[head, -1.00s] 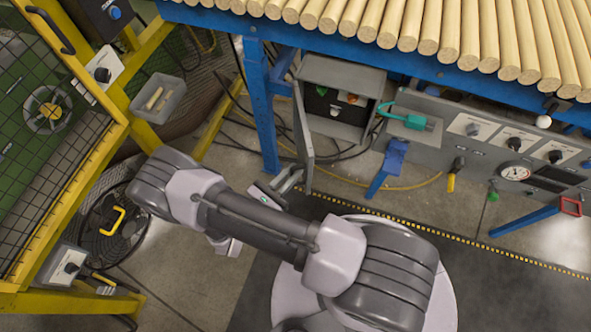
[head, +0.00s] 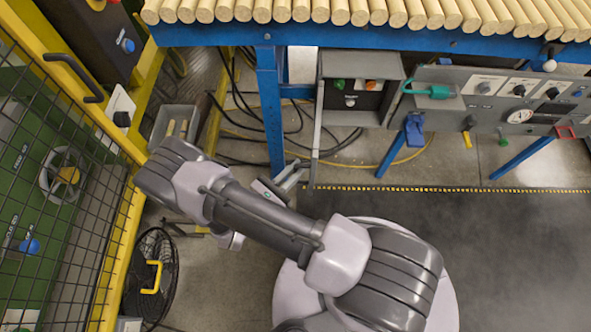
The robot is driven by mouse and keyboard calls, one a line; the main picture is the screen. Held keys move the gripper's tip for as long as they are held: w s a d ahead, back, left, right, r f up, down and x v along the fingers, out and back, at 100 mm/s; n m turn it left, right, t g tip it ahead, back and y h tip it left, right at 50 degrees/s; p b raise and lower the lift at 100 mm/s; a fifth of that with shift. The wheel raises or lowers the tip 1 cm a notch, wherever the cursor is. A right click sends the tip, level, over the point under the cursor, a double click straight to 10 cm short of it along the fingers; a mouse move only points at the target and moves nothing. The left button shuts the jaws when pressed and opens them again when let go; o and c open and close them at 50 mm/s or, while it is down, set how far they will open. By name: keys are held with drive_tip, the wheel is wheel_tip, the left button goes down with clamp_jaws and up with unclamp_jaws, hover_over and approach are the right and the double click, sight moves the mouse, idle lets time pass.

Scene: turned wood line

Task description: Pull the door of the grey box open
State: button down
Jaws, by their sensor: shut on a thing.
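The grey box (head: 391,68) hangs under the blue-framed table, with its front open and a dark panel with green, white and orange buttons visible inside. Its door (head: 317,135) stands swung out from the box's left side towards me and shows almost edge-on as a thin grey strip. My gripper (head: 294,174) is at the outer left face of the door, near its free end, and is shut on the door's handle. The handle itself is too small and too covered to make out clearly.
Wooden rods (head: 380,12) lie on the table above. A blue leg (head: 271,110) stands just left of the door. A grey control panel (head: 480,100) is to the right. A yellow-framed mesh fence (head: 60,150) and a fan (head: 150,275) are at left. Dark floor right of the door is clear.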

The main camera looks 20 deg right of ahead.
drive_tip(key=shift+w+a, duration=0.2)
drive_tip(key=shift+a, duration=0.1)
drive_tip(key=c, duration=1.5)
unclamp_jaws()
drive_tip(key=shift+o, duration=0.2)
drive_tip(key=p+v, duration=0.2)
drive_tip(key=v, duration=1.5)
drive_tip(key=shift+a+p, duration=0.15)
drive_tip(key=shift+p, duration=0.15)
drive_tip(key=shift+s, duration=0.1)
